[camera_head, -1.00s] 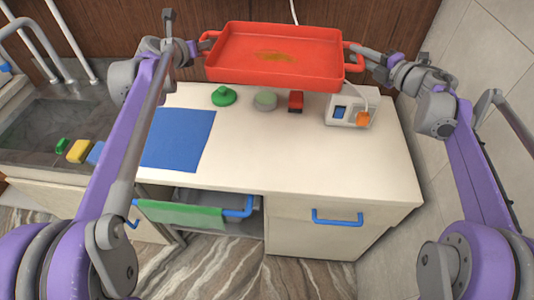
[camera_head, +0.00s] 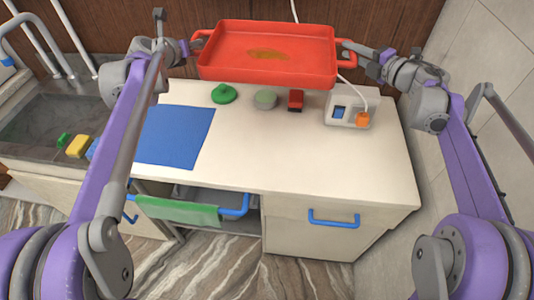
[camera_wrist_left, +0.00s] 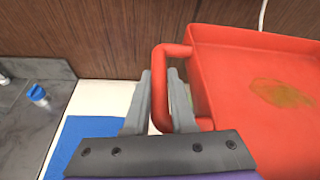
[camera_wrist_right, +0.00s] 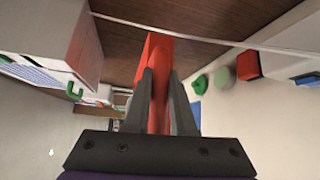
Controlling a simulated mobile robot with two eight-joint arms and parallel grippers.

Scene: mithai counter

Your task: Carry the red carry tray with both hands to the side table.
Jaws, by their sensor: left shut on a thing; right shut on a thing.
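The red carry tray (camera_head: 310,77) is held up above the back of the white counter, roughly level, with a brownish-yellow stain on its floor. My left gripper (camera_head: 193,43) is shut on the tray's left handle; the left wrist view shows its grey fingers (camera_wrist_left: 160,98) around the handle (camera_wrist_left: 159,92). My right gripper (camera_head: 347,50) is shut on the right handle; its fingers (camera_wrist_right: 160,100) clasp the red handle (camera_wrist_right: 156,95) in the right wrist view. No side table can be made out for certain.
On the counter (camera_head: 280,150) are a blue mat (camera_head: 176,137), a green knobbed item (camera_head: 223,93), a pale green round item (camera_head: 265,99), a red block (camera_head: 296,100) and a white box (camera_head: 346,112) with an orange part. A drawer (camera_head: 190,212) hangs open with green cloth. The sink (camera_head: 50,125) is left.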

